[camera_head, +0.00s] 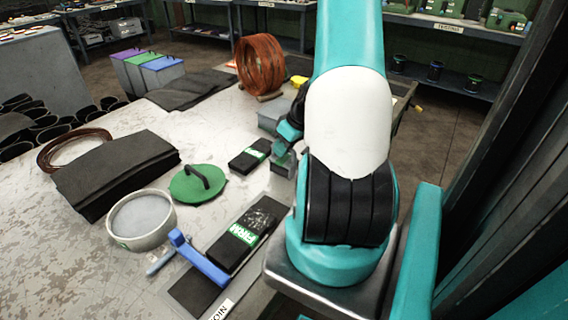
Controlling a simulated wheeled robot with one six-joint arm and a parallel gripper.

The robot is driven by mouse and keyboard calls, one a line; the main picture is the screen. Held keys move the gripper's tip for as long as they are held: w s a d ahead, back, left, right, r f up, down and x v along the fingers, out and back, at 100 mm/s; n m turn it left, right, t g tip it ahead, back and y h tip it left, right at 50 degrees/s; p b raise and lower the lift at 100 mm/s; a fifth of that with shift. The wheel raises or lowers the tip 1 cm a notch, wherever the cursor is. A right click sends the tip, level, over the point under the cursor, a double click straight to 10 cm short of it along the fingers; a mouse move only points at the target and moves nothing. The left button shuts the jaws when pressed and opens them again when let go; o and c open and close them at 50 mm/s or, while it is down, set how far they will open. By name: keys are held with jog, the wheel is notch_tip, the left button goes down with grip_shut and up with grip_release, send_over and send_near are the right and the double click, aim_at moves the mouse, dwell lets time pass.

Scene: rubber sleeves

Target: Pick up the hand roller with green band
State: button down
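I cannot identify a hand roller with a green band for certain. A dark upright cylinder (473,84) with green on it stands on the lower shelf of the back right bench; it is small and may be the roller. Two similar dark cylinders stand to its left, one with blue (434,72) and one farther left (398,63). My gripper (284,157) is partly hidden behind my arm, over the right side of the near table, far from these cylinders. Its fingers are not clear, and I see nothing held in it.
The near table (95,250) holds a green lid (188,188), a round pot (148,237), a blue-handled tool (200,262), black blocks with green labels (243,236), dark sheets (110,172) and a copper coil (260,65). Open floor (440,118) lies before the back bench.

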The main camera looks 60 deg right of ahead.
jog(key=shift+r, duration=0.1)
notch_tip(320, 180, up, 20)
dwell(0.6)
dwell(0.4)
